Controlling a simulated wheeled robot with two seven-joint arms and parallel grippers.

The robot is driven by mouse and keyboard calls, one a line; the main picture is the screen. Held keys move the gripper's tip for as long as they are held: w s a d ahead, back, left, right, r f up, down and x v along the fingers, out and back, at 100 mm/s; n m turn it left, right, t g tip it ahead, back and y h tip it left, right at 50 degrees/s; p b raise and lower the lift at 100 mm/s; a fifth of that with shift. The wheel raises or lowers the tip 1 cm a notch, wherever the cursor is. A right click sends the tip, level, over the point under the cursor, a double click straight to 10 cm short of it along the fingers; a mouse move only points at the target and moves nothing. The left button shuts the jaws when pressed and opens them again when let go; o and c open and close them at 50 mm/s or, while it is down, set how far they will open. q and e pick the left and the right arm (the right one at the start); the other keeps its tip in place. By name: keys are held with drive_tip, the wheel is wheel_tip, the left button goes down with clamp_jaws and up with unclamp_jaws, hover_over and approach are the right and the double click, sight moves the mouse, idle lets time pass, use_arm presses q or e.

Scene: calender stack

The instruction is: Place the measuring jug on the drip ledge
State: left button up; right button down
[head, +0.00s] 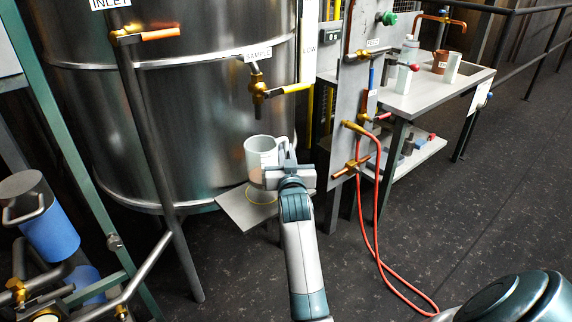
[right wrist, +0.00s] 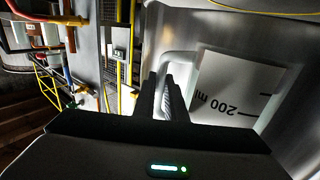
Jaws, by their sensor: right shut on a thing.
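The measuring jug (head: 262,150) is pale and translucent and stands upright in the head view. My right gripper (head: 290,172) is shut on its handle, at the jug's right side. The right wrist view shows the jug (right wrist: 285,40) close up, with a white "200 ml" scale, and the gripper fingers (right wrist: 170,95) closed around the handle. The drip ledge (head: 240,212) is a grey plate with a yellowish ring, directly below the jug. I cannot tell whether the jug's base touches it. My left gripper is not in view.
A yellow-handled sample tap (head: 259,90) hangs from the steel tank (head: 190,90) above the jug. A panel with valves and a red hose (head: 372,230) stands to the right. A bench (head: 425,92) holds cups. A blue canister (head: 50,230) is at left.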

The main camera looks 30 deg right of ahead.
drive_tip(key=shift+f, duration=0.15)
wheel_tip(320, 180, down, 3)
drive_tip(key=shift+r+b, duration=0.1)
drive_tip(key=shift+b, duration=0.3)
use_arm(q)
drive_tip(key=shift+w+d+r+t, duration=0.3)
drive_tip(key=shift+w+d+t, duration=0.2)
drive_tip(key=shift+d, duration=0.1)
use_arm(e)
drive_tip(key=shift+f, duration=0.4)
drive_tip(key=shift+f, duration=0.1)
drive_tip(key=c, duration=1.8)
unclamp_jaws()
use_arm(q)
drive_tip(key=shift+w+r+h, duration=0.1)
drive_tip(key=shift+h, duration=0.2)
